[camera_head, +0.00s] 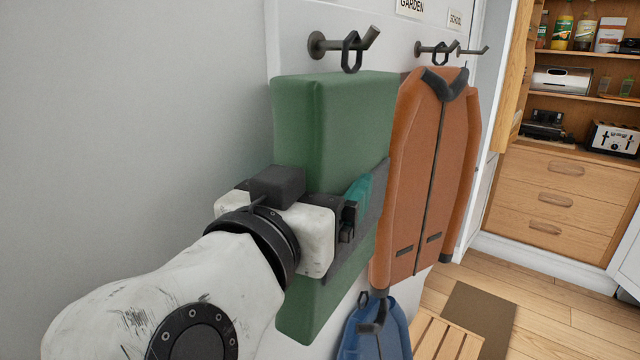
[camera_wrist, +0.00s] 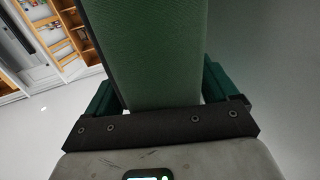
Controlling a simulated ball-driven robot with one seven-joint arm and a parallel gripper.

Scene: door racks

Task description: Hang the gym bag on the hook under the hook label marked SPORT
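A green boxy bag (camera_head: 345,115), which I take for the gym bag, is upright against the white rack panel. Its dark top loop (camera_head: 352,52) is at the leftmost hook (camera_head: 318,45) and appears to be around its peg. My gripper (camera_head: 350,205) is at the bag's middle. In the wrist view, the green fingers (camera_wrist: 162,95) lie along both sides of the bag (camera_wrist: 155,50) and appear to press on it. The fingertips are partly hidden. No label marked SPORT is in view; the panel above the leftmost hook is cut off.
An orange jacket (camera_head: 425,180) hangs close to the bag's right from the middle hook (camera_head: 430,48). Labels GARDEN (camera_head: 412,6) and SCHOOL (camera_head: 455,19) show above. A slatted wooden bench (camera_head: 445,340) is low at right. The left wall is bare.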

